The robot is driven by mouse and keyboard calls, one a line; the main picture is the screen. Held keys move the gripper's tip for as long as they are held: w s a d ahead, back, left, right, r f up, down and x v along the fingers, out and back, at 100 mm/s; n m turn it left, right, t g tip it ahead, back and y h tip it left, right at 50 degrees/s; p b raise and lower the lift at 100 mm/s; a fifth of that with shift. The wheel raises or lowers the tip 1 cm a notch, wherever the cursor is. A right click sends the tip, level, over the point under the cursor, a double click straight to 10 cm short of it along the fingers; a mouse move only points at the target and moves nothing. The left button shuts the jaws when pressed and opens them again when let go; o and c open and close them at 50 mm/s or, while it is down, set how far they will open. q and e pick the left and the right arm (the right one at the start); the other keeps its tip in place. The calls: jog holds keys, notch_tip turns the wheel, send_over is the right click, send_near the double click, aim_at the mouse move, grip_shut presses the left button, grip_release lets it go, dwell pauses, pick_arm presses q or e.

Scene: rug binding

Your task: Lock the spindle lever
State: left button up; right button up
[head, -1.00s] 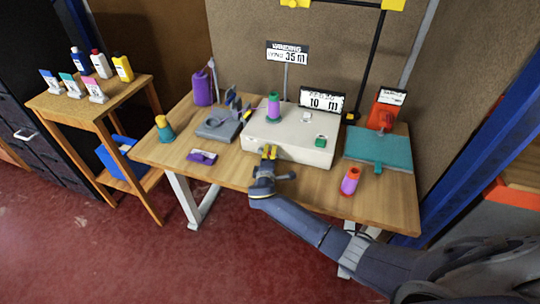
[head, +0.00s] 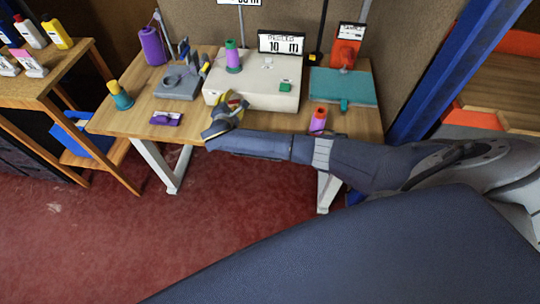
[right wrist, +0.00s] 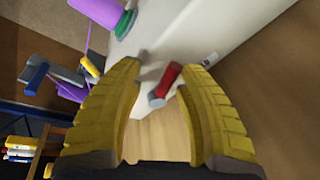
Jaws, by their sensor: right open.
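A short red handle with a grey end (right wrist: 167,82), which looks like the spindle lever, sticks out beside the pale machine box (head: 285,98) in the right wrist view. My right gripper (head: 234,98) is at the left part of the box's front. Its yellow fingers, also large in the right wrist view (right wrist: 160,105), are open, and the handle shows in the gap between them, apart from both. My left gripper is not in view.
A purple-and-green spool (head: 233,57) stands on the box. A grey device (head: 178,84) is to its left, a teal board (head: 344,86) to its right. A red-and-purple spool (head: 318,120) stands near the front edge of the wooden table (head: 130,119).

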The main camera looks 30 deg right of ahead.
jog(key=shift+w+a+r+n+h, duration=0.2)
jog(key=shift+r+n+h, duration=0.15)
jog(key=shift+n, duration=0.35)
jog(key=v, duration=1.8)
jog(key=s+d+f+m+g+y, duration=0.2)
jog(key=s+d+f+m, duration=0.2)
jog(key=s, duration=0.5)
jog(key=s+d+f+m+g+y, duration=0.2)
jog(key=s+d+f+m, duration=0.2)
jog(key=s+f, duration=0.4)
jog(key=shift+s+d+f+g, duration=0.3)
jog(key=shift+s+d+f, duration=0.1)
jog(key=shift+s+d, duration=0.15)
jog(key=shift+y, duration=0.25)
